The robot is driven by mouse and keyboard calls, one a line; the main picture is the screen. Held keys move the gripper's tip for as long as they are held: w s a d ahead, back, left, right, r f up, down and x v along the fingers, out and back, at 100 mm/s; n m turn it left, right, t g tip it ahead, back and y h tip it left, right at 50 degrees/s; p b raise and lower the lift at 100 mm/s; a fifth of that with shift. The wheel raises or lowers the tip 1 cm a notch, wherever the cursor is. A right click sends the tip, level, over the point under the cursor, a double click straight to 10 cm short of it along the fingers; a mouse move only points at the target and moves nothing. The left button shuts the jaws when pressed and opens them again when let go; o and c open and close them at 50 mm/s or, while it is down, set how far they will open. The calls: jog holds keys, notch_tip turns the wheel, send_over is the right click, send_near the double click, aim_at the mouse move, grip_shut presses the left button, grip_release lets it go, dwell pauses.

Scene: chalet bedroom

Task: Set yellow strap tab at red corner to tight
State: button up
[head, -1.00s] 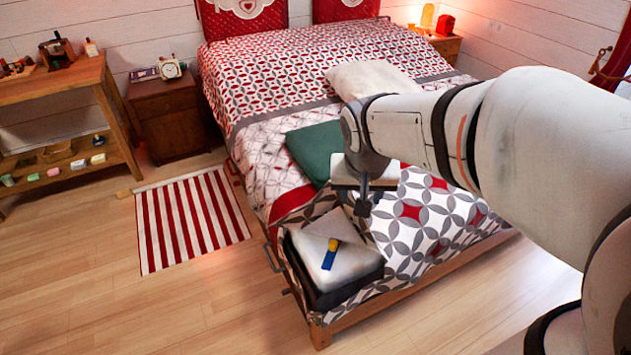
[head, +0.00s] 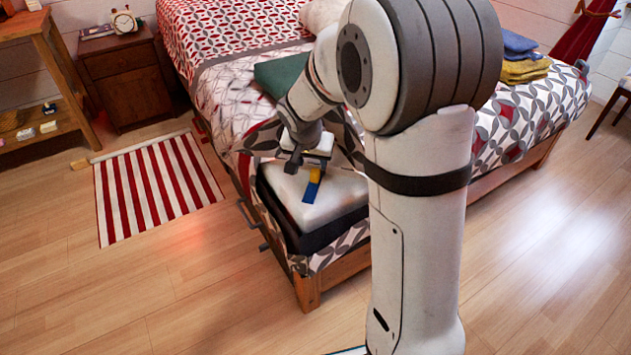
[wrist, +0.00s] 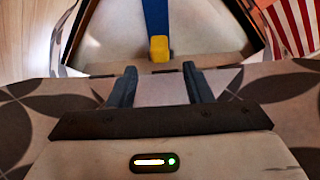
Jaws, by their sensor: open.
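The yellow strap tab (head: 316,174) sits at the end of a short blue strap (head: 310,192) on top of a pale block with dark sides (head: 336,200) at the bed's near corner. In the wrist view the yellow tab (wrist: 159,48) lies just beyond my fingertips, between their lines, with the blue strap (wrist: 155,18) running away from it. My gripper (wrist: 156,72) is open and empty. In the head view my gripper (head: 293,162) is close to the tab, at its upper left. No contact shows. Any tightness marking is too small to see.
The patterned bed cover (head: 240,110) has a green folded cloth (head: 280,75) on it. My arm hides part of the bed. A striped rug (head: 158,185) lies left of the bed, a nightstand (head: 125,80) behind it. The wooden floor in front is clear.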

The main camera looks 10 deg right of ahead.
aim_at(314, 172)
jog(key=b+x, duration=0.2)
jog(key=x, duration=0.5)
jog(key=shift+w+f, duration=0.1)
grip_shut()
dwell(0.3)
